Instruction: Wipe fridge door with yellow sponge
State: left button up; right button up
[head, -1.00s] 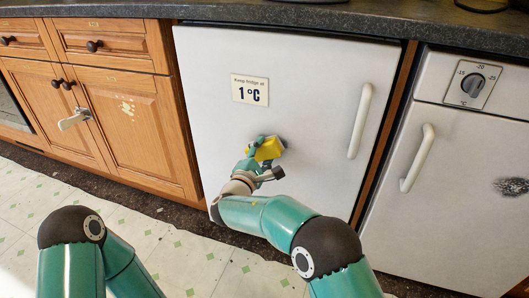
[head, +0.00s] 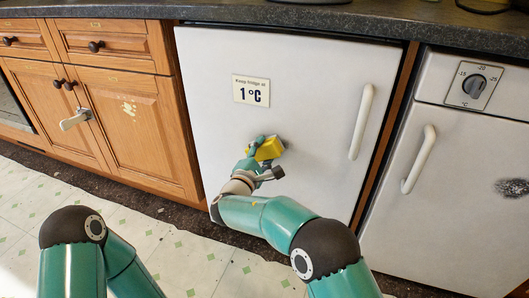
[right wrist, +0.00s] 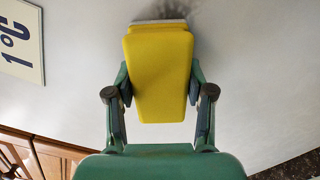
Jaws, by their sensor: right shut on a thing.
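The white fridge door (head: 300,75) stands upright in the middle of the head view. My right gripper (head: 262,149) is shut on the yellow sponge (head: 269,150) in front of the door's lower middle. In the right wrist view, the yellow sponge (right wrist: 158,75) sits between both fingers of the right gripper (right wrist: 160,92), its pale far end at the door. A dark smudge (right wrist: 168,10) shows on the door just past that end, partly hidden by the sponge. Only part of my left arm shows at the lower left; its gripper is out of view.
The door carries a "1 °C" sign (head: 251,91) and a white handle (head: 361,122). Another white appliance (head: 450,200) with a dial and a dark mark stands at the right. Wooden cupboards (head: 130,115) stand at the left. A dark countertop (head: 350,20) runs above.

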jog(key=shift+w+a, duration=0.2)
jog(key=shift+a, duration=0.4)
jog(key=shift+w+a, duration=0.15)
jog(key=shift+a, duration=0.45)
jog(key=shift+s+a+r, duration=0.15)
jog(key=shift+a, duration=0.3)
jog(key=shift+s, duration=0.1)
dwell(0.3)
jog(key=shift+s+d+r, duration=0.15)
jog(key=shift+s+d, duration=0.1)
jog(key=shift+d, duration=0.55)
jog(key=shift+s+d+r, duration=0.15)
jog(key=shift+s+d, duration=0.15)
jog(key=shift+d, duration=0.55)
jog(key=shift+s+d+r, duration=0.15)
jog(key=shift+s+d, duration=0.1)
jog(key=shift+d, duration=0.55)
jog(key=shift+w+d, duration=0.15)
jog(key=shift+w, duration=0.25)
